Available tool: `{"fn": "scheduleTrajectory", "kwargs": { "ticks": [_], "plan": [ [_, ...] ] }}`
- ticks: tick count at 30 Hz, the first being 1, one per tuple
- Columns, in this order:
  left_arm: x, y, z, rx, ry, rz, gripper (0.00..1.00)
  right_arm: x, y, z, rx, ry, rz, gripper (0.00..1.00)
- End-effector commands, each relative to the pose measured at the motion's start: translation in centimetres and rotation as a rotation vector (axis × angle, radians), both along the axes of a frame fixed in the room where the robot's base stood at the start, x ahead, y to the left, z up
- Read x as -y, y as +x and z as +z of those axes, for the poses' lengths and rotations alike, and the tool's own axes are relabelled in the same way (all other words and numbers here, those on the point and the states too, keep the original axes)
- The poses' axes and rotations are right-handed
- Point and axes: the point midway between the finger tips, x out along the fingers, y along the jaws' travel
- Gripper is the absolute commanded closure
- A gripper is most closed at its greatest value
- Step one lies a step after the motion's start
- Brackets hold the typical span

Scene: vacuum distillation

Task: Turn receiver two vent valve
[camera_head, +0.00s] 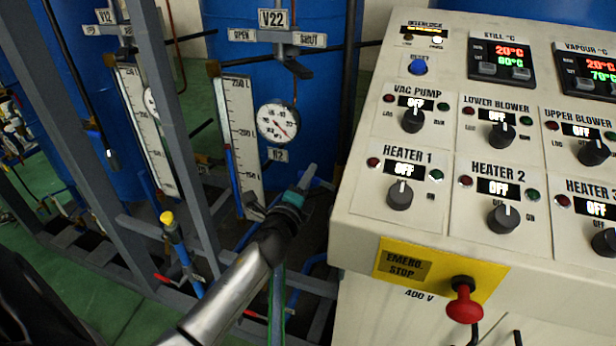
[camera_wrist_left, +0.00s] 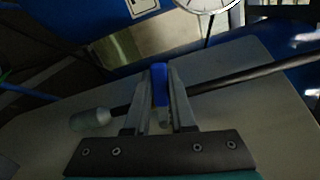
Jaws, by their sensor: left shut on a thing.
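The receiver two tank (camera_head: 335,75) is blue, with an R2 tag and a round dial gauge (camera_head: 277,122). Above the gauge is a V22 plate (camera_head: 274,19), with an OPEN plate at left and a SHUT plate at right. A dark grey valve part (camera_head: 292,62) hangs below them. My left gripper (camera_head: 303,185) is below and right of the gauge, beside the control panel. In the left wrist view its fingers (camera_wrist_left: 160,98) are shut on a small blue handle (camera_wrist_left: 159,82). What the handle joins is unclear. My right gripper is out of view.
The control panel (camera_head: 340,205) with knobs and a red emergency stop (camera_head: 465,306) stands close at right. Grey frame posts (camera_head: 168,105) and a white level scale (camera_head: 240,130) are at left. In the wrist view a dark rod (camera_wrist_left: 260,72) crosses near my fingers.

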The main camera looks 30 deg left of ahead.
Motion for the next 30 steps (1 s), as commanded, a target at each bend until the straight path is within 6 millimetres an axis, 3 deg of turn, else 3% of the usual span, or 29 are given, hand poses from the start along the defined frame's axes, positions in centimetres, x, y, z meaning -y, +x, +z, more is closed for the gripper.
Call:
{"fn": "scheduleTrajectory", "kwargs": {
  "ticks": [15,30],
  "plan": [
    [1.3,0.3,2.8,-0.117,0.482,-0.001,1.0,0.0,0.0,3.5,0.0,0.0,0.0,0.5],
    [3.5,0.8,4.3,-0.225,0.931,-0.002,1.0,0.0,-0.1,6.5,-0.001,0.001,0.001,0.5]
  ]
}}
